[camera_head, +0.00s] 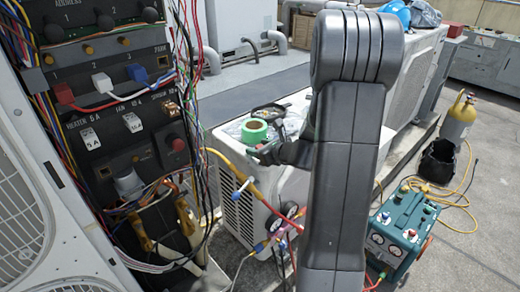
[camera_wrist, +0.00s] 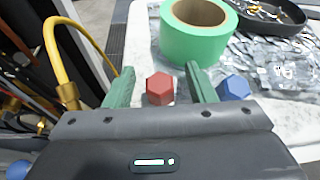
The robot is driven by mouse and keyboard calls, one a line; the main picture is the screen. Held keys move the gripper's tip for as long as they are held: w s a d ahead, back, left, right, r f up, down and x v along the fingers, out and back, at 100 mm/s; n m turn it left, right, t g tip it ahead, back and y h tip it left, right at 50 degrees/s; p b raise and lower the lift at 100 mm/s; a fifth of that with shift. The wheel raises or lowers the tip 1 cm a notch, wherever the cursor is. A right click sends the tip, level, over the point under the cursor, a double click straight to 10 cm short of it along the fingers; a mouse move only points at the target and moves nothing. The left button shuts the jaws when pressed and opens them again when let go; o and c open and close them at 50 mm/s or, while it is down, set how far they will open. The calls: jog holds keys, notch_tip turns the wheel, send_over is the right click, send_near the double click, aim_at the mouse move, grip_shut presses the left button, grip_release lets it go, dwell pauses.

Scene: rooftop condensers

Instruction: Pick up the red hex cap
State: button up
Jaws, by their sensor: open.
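The red hex cap (camera_wrist: 160,88) stands on the white condenser top in the wrist view. My gripper (camera_wrist: 158,82) has its two green fingers apart, one on each side of the cap in the picture, and nothing is held. I cannot tell whether the cap sits fully between the fingertips or just beyond them. A blue hex cap (camera_wrist: 233,88) lies right of the right finger.
A green tape roll (camera_wrist: 198,32) stands just beyond the red cap. A yellow hose (camera_wrist: 57,45) rises left of my gripper. The wired control panel (camera_head: 110,100) stands at left.

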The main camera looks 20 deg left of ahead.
aim_at(260, 146)
grip_shut()
notch_tip(260, 146, up, 10)
jog(key=p, duration=0.3)
dwell(0.3)
